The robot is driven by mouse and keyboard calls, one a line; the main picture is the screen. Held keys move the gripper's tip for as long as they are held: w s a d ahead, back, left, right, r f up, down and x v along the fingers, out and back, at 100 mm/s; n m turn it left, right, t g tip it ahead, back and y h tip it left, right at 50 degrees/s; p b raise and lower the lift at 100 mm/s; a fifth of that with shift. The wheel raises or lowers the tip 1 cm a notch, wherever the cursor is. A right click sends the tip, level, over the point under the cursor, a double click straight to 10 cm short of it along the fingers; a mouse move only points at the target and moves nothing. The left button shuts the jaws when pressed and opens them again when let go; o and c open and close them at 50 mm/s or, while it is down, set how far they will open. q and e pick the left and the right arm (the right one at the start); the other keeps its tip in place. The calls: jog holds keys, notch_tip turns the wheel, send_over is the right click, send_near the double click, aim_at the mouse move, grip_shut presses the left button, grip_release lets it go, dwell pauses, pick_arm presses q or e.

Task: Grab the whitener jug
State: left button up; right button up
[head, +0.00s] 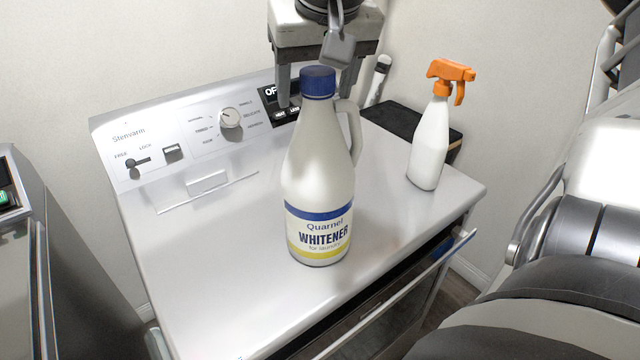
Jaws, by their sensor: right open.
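The whitener jug (320,185) stands upright on the washer's top. It is a pale bottle with a blue cap, a blue and yellow label and a loop handle on its upper right side. My right gripper (317,92) is open and points down at the top of the view, behind the jug's cap. Its left finger shows left of the cap; the other is partly hidden behind the jug's top and handle. The jug is not held. My left gripper is not in view.
The washer (210,270) has a control panel with a dial (231,118) at the back. A spray bottle (429,140) with an orange trigger stands at the right, near a dark box (440,130). The washer top left of the jug is clear.

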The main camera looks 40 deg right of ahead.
jog(key=shift+f, duration=0.3)
grip_shut()
jog(key=shift+w+d+r, duration=0.1)
jog(key=shift+w+r, duration=0.05)
jog(key=shift+r, duration=0.1)
